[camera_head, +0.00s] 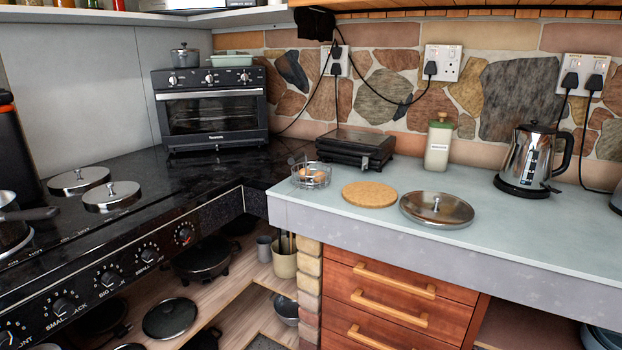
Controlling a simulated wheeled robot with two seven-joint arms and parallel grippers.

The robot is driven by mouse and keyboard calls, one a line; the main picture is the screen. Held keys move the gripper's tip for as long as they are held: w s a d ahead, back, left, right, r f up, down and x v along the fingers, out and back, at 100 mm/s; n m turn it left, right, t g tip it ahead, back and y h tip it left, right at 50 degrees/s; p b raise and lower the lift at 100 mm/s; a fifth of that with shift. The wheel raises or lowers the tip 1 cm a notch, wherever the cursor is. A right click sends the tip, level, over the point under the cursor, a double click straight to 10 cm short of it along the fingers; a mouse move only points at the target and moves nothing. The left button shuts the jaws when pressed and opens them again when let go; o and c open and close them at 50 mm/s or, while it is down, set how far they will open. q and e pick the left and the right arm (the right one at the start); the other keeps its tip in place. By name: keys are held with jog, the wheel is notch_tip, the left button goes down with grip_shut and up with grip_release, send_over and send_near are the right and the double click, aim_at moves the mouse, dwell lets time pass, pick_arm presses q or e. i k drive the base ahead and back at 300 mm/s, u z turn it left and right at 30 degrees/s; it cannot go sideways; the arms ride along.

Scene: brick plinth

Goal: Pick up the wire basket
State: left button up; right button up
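The wire basket (311,176) is a small round basket of thin grey wire. It stands upright on the pale counter (420,238), close to the counter's left end and near the dark stove top. Several small brownish, egg-like items lie inside it. Neither of my grippers shows in the head view. Nothing is touching the basket from above.
Right of the basket lie a round cork mat (369,194) and a steel lid (437,208). Behind stand a black grill (355,149) and a jar (438,143). A steel kettle (530,158) is at the right. The counter's front strip is clear.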

aim_at(295, 158)
jog(key=z, duration=0.45)
jog(key=k, duration=0.5)
jog(key=z, duration=0.75)
jog(key=i, duration=0.6)
jog(key=u, duration=1)
jog(key=i, duration=0.85)
jog(key=u, duration=0.9)
